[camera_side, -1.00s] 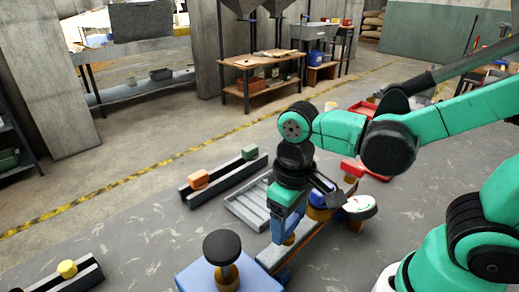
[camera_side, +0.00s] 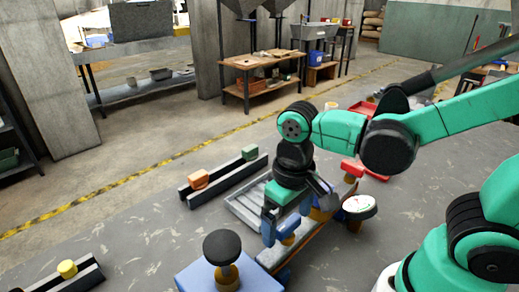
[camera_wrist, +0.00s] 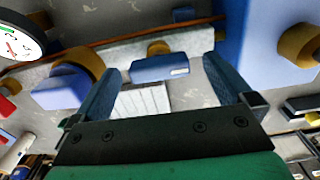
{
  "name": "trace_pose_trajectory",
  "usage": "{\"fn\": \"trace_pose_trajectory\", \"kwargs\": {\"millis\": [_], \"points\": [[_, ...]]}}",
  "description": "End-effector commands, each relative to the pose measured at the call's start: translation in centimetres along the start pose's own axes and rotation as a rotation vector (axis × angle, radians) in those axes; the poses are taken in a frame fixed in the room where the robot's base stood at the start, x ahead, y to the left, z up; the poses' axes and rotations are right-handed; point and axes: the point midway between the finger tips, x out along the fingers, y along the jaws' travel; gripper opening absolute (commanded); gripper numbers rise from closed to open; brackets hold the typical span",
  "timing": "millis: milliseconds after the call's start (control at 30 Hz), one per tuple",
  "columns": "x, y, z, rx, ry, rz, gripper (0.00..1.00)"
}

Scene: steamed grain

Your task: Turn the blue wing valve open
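The blue wing valve (camera_wrist: 160,66) is a short blue bar with a white mark near its right end, lying across the wrist view in front of a brass collar (camera_wrist: 159,48). It sits on a grey pipe (camera_wrist: 197,42). My gripper (camera_wrist: 162,70) is open, with a dark blue finger on each side of the bar's ends and a gap at both. In the side view the wing (camera_side: 288,239) shows small beside my gripper (camera_side: 284,236), which points down over the pipe. I cannot tell whether the fingertips have reached the wing's height.
A blue block (camera_side: 225,275) bears a black round knob (camera_side: 222,245) at the front. A round white gauge (camera_side: 359,204) stands right of my gripper. A grey slatted tray (camera_side: 247,209) lies behind. A dark rail (camera_side: 225,181) holds orange and green blocks.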

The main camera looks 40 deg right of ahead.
Motion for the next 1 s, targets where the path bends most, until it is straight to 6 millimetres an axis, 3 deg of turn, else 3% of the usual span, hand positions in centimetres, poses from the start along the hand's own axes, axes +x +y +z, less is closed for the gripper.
{"fn": "trace_pose_trajectory", "kwargs": {"millis": [267,733,1000], "points": [[-0.2,0.0,0.1,-0.001,-0.002,0.002,1.00],[-4.8,0.0,0.0,-0.001,-0.001,0.001,1.00],[-5.6,0.0,0.0,-0.001,-0.001,0.001,1.00]]}}
